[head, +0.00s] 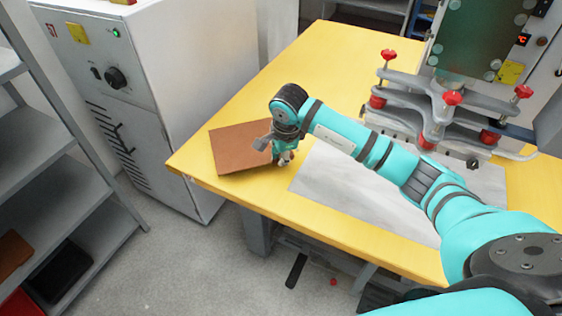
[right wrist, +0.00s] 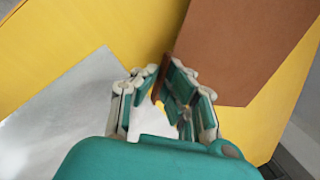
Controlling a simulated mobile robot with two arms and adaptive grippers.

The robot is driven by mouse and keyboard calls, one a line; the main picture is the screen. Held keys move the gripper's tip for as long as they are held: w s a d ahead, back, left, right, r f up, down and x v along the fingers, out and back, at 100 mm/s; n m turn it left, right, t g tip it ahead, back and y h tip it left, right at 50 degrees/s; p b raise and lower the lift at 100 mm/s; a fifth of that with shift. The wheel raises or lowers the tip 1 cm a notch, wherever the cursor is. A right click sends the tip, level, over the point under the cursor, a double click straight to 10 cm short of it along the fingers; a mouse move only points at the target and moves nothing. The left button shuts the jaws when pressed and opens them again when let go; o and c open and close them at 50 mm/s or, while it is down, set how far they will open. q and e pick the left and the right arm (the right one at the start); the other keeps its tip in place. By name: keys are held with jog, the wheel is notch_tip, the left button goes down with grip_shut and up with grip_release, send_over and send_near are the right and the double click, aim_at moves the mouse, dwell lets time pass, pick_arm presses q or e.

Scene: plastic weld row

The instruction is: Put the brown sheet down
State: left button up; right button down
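The brown sheet (head: 238,146) lies flat on the yellow table (head: 330,58) near its left front corner. In the right wrist view the brown sheet (right wrist: 245,45) fills the upper right, beyond one finger. My right gripper (head: 273,152) is at the sheet's right edge, its fingers spread apart. I cannot tell whether a finger touches the sheet. My left gripper is not in view.
A grey-white plate (head: 335,182) lies on the table right of the gripper. A clamp fixture with red knobs (head: 452,98) stands at the back right. A white cabinet (head: 170,60) stands left of the table. Grey shelves (head: 60,170) are at the far left.

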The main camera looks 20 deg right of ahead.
jog(key=shift+w+d, duration=0.1)
jog(key=shift+w, duration=0.2)
jog(key=shift+s+x, duration=0.2)
jog(key=shift+x, duration=0.75)
jog(key=shift+s+x, duration=0.2)
jog(key=shift+x, duration=0.7)
jog(key=c, duration=1.5)
grip_release()
jog(key=shift+f, duration=0.1)
jog(key=v, duration=1.2)
